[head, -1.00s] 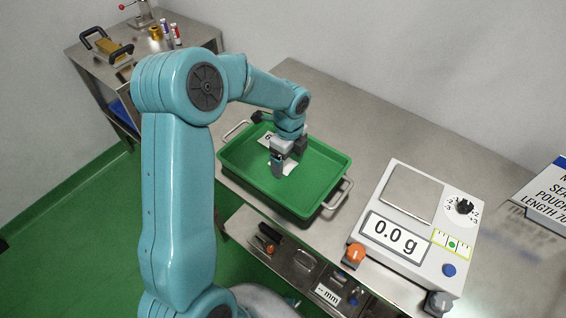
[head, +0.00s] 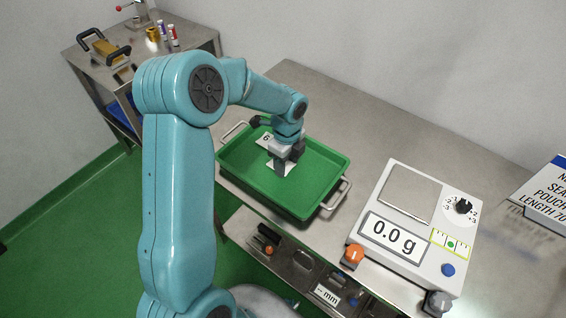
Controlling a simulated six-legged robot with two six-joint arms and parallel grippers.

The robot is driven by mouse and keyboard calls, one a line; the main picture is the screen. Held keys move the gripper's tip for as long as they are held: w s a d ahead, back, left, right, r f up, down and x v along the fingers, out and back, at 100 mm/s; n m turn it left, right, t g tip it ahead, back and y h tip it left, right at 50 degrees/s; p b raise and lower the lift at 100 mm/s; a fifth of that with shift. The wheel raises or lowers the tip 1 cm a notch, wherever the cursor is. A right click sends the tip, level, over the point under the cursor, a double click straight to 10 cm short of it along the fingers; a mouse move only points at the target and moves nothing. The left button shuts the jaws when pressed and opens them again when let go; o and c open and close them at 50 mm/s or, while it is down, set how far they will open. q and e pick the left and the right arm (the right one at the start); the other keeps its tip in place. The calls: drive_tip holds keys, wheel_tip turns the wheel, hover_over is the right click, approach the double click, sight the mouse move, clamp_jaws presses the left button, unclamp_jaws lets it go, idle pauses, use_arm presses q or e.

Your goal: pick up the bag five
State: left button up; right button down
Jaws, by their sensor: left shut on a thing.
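The green tray (head: 238,184) stands on the steel table. Two white bags lie in it. One bag (head: 264,138), near the far left wall, carries a mark that looks like a 6. The other white bag (head: 291,169) is mostly covered by my left gripper (head: 282,168), and its number cannot be read. The left gripper points down into the tray and is shut on this bag, low by the tray floor. My right gripper is not in view.
A scale (head: 408,218) reading 0.0 g stands right of the tray, with a bare pan (head: 410,192). A sign (head: 548,195) is at the right edge. A side table (head: 190,42) with small items stands at the back left. The tabletop behind the tray is clear.

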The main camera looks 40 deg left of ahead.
use_arm(q)
wheel_tip(320, 180, up, 20)
drive_tip(key=shift+r+p, duration=0.1)
drive_tip(key=shift+p, duration=0.7)
